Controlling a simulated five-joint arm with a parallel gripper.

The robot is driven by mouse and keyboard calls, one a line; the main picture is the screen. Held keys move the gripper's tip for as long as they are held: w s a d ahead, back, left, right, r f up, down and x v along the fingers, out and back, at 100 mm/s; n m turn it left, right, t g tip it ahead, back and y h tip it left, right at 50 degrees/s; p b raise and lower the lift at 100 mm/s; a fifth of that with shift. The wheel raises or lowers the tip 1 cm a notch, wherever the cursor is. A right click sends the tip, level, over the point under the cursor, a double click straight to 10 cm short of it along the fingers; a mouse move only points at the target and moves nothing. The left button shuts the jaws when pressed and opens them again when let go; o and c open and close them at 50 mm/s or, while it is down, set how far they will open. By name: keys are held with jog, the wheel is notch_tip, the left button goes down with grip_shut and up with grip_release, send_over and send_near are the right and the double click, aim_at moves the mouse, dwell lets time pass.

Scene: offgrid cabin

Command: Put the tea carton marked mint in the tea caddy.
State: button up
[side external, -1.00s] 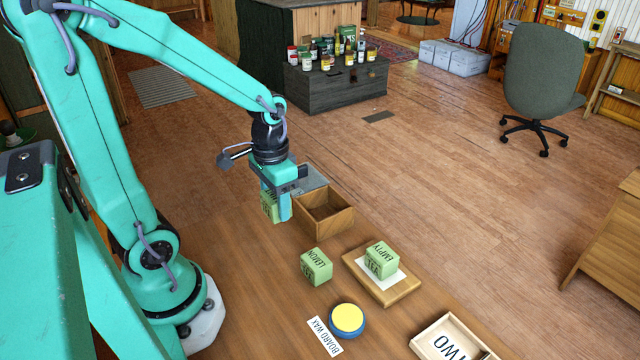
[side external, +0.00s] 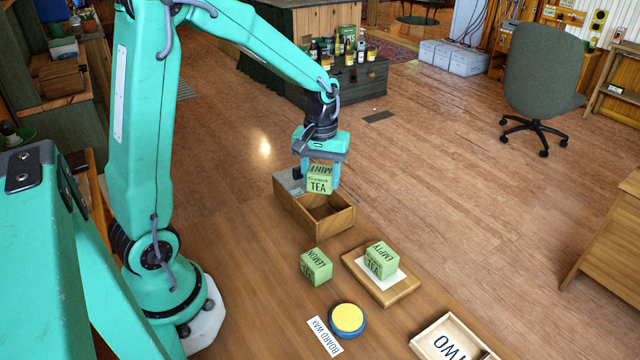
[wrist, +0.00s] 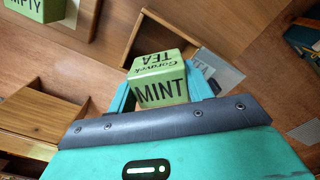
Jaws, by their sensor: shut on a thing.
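My gripper (side external: 319,178) is shut on the green tea carton marked mint (side external: 319,184), whose label also reads clearly in the wrist view (wrist: 160,92). The carton is held in the air above the wooden tea caddy (side external: 333,221), which has an open compartment at the front right. The caddy's far left part is partly hidden behind my gripper and the carton. A green carton marked lemon (side external: 316,266) stands on the table in front of the caddy. A green carton marked empty (side external: 382,260) sits on a white paper on a wooden board (side external: 403,291).
A blue and yellow round tin (side external: 347,320) stands near a paper label reading board wax (side external: 324,337). A shallow wooden tray marked two (side external: 418,346) lies at the front right. The table (side external: 240,270) left of the lemon carton is clear.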

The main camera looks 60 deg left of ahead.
jog(key=shift+w+f+n, duration=0.1)
jog(key=shift+w+n, duration=0.2)
jog(key=shift+w, duration=0.05)
send_near(323, 208)
jog(key=shift+s+d+f, duration=0.4)
jog(key=shift+d, duration=0.2)
jog(key=shift+s+d+f, duration=0.35)
jog(key=shift+s+d, duration=0.05)
jog(key=shift+d, duration=0.25)
jog(key=shift+s+d+f, duration=0.4)
jog(key=shift+d, duration=0.2)
jog(key=shift+f, duration=0.1)
jog(key=shift+f, duration=1.75)
jog(key=shift+f, duration=0.1)
jog(key=o, duration=0.7)
jog(key=shift+c, duration=0.2)
